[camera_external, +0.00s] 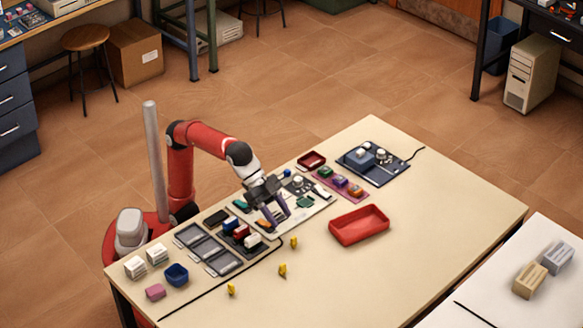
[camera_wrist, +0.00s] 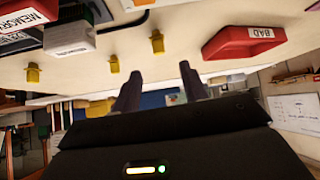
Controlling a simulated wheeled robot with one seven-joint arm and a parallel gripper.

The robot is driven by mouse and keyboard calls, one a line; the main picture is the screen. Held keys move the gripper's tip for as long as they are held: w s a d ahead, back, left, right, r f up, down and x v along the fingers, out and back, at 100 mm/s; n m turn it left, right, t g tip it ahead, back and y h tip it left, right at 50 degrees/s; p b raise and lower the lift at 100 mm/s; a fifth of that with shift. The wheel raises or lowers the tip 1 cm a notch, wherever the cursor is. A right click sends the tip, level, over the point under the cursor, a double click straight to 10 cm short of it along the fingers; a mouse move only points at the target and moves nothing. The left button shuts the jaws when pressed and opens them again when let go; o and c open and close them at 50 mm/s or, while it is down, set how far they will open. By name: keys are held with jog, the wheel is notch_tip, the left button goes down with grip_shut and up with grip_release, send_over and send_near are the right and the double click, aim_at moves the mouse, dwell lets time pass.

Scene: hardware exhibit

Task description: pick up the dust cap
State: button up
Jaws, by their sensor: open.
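I cannot tell for certain which piece is the dust cap. Several small yellow pieces stand on the bare tabletop: one near the board (camera_external: 294,242), one further forward (camera_external: 282,270) and one at the lower left (camera_external: 231,289).
A red tray (camera_external: 359,225), labelled BAD in the wrist view (camera_wrist: 243,38), stands right of my gripper. Grey trays (camera_external: 207,249), a blue cup (camera_external: 176,274) and white boxes (camera_external: 135,267) are at left. A dark cable (camera_external: 218,284) runs along the table (camera_external: 400,270), whose right front is clear.

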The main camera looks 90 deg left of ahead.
aim_at(292, 238)
jog(key=x, duration=0.7)
jog(key=shift+f+b, duration=0.35)
jog(key=shift+f, duration=0.1)
grip_shut()
